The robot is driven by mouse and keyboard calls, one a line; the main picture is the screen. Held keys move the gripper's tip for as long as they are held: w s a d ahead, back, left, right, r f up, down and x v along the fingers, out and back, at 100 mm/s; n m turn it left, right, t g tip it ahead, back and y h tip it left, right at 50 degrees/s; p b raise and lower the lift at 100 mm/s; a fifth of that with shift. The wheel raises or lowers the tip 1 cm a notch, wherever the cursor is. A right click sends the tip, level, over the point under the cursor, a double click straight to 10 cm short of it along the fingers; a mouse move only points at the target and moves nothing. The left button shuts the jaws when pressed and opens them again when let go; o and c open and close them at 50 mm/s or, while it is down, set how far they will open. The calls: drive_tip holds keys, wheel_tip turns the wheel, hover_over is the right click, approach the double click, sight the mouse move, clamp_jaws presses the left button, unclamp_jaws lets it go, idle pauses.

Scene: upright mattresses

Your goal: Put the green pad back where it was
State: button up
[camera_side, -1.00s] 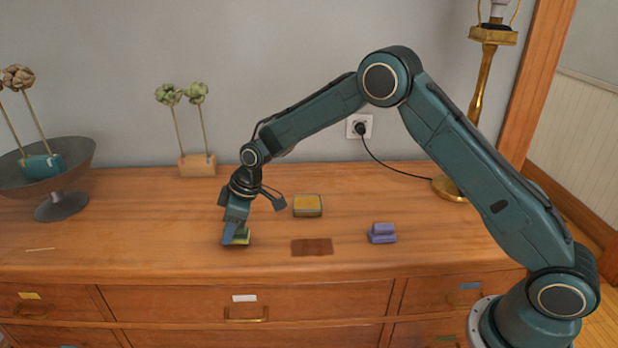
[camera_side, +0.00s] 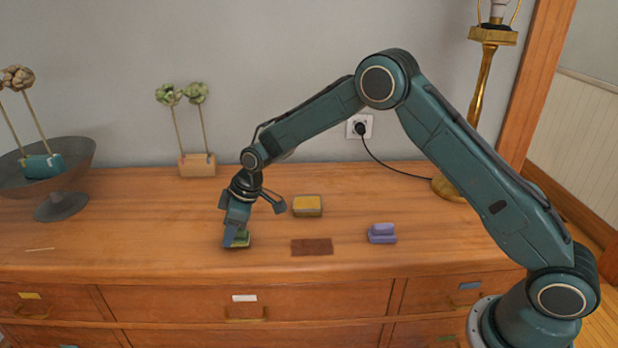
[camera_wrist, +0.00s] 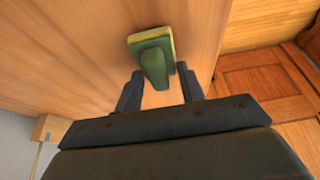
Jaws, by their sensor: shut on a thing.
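The green pad (camera_side: 242,240) is a small block with a yellowish edge and a narrower green grip on top. It is at the front left of the wooden dresser top, and my gripper (camera_side: 235,238) is low over it, partly hiding it. In the wrist view the green pad (camera_wrist: 150,48) shows beyond my fingers, with its grip between them. My gripper (camera_wrist: 159,72) is shut on the grip. I cannot tell if the pad touches the wood. A flat dark brown patch (camera_side: 312,247) lies to the right of the pad.
A yellow pad (camera_side: 307,206) lies behind the brown patch, and a purple pad (camera_side: 382,234) lies to its right. A wooden block with two stems (camera_side: 197,165) and a dark bowl (camera_side: 62,205) stand back left. A brass lamp (camera_side: 482,90) stands back right.

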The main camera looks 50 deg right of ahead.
drive_tip(key=shift+f, duration=0.3)
drive_tip(key=o, duration=1.2)
drive_tip(key=shift+r, duration=0.1)
drive_tip(key=v, duration=1.3)
drive_tip(key=shift+s+d+r, duration=0.1)
drive_tip(key=shift+s+r, duration=0.05)
drive_tip(key=shift+r, duration=0.1)
